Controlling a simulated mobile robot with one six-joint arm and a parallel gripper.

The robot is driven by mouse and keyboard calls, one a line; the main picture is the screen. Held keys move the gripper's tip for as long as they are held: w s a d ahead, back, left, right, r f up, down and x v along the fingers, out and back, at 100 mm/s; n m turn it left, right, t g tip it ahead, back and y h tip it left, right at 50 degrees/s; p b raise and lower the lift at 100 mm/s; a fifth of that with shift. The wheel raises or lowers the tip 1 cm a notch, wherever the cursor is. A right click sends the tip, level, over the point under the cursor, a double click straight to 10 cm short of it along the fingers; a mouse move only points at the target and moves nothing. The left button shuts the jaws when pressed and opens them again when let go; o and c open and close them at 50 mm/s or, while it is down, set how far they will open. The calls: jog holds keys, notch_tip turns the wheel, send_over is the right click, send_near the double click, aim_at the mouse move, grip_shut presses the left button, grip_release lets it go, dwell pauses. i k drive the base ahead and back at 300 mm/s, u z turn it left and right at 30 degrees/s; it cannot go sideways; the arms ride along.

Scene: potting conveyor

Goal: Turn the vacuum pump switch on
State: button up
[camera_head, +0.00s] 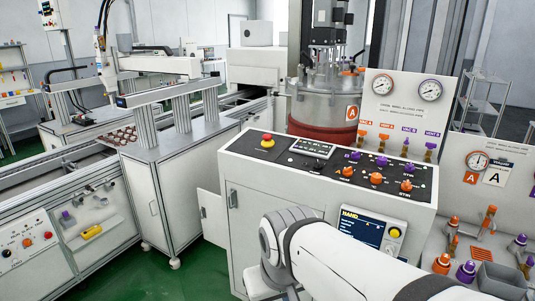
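The control console (245,180) stands in the middle, with a dark sloped top panel (262,158). The panel carries an orange-red button on a yellow base (267,141), purple knobs (381,161) and orange knobs (376,178). Small dark switches (317,166) sit near its middle. The labels are too small to read, so I cannot tell which control is the vacuum pump switch. My white arm crosses the lower right, in front of the console. My gripper is not in view.
A display (361,231) with a yellow button is on the console front. Two gauges (381,88) are on a white board above valves. An open cabinet door (212,218) juts out left. Green floor (180,280) lies clear at lower left.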

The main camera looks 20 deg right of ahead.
aim_at(318, 166)
jog(key=z, duration=0.35)
jog(key=i, duration=1.15)
jog(key=z, duration=0.75)
